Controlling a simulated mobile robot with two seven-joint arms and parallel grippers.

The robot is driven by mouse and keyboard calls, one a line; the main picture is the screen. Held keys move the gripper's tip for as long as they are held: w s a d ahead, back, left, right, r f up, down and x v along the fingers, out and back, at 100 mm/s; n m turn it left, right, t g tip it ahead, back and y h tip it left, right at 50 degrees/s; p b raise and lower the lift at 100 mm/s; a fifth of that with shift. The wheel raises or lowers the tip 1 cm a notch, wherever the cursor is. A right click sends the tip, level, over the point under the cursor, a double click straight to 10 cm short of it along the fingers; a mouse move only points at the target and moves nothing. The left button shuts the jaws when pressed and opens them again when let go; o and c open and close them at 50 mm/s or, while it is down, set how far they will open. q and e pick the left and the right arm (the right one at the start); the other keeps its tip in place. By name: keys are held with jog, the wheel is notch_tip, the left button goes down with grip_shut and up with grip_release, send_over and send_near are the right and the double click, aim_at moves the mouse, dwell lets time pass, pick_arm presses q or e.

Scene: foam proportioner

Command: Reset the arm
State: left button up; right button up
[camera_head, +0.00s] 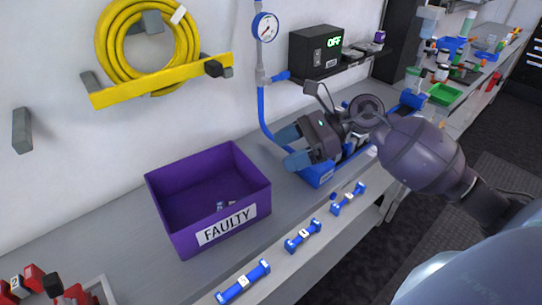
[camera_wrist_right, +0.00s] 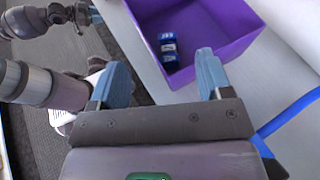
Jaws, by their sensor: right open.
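My right gripper (camera_head: 290,147) comes in from the right and hangs over the bench, to the right of the purple bin marked FAULTY (camera_head: 172,217). Its two blue fingers stand apart with nothing between them. In the right wrist view the open right gripper (camera_wrist_right: 162,80) points toward the purple bin (camera_wrist_right: 240,65), and a small blue part with a white label (camera_wrist_right: 168,46) lies inside the bin. My left gripper is not in the head view. At the top left of the right wrist view a dark end with a pale blue tip (camera_wrist_right: 82,14) seems to be it, its jaws unclear.
Blue labelled fittings (camera_head: 303,236) lie along the bench front. A blue pipe with a gauge (camera_head: 265,27) runs down the wall near my right gripper. A black box reading OFF (camera_head: 315,52) and a yellow hose (camera_head: 148,45) are on the wall.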

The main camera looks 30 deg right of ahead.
jog(key=shift+s+d+r, duration=0.1)
jog(key=shift+d+r, duration=0.1)
jog(key=shift+d, duration=0.05)
dwell(0.4)
